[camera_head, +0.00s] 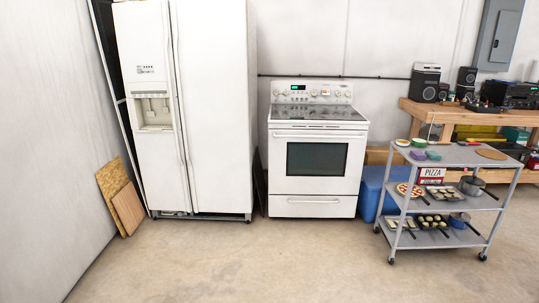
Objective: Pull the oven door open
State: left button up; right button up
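A white oven (318,187) stands against the back wall, in the middle of the head view. Its door (278,160) is shut and upright, with a dark window (317,159). A horizontal white handle (318,134) runs along the top of the door. A drawer (314,206) below the door is also shut. Neither of my grippers shows in this view, and nothing touches the oven door.
A white fridge (215,110) stands close on the oven's left. A grey cart (458,157) with pizza, pans and other food stands at the right, with a blue bin (371,195) behind it. The concrete floor (290,260) in front of the oven is clear.

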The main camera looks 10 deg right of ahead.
aim_at(302, 162)
jog(key=i+z, duration=0.4)
jog(key=i, duration=1.9)
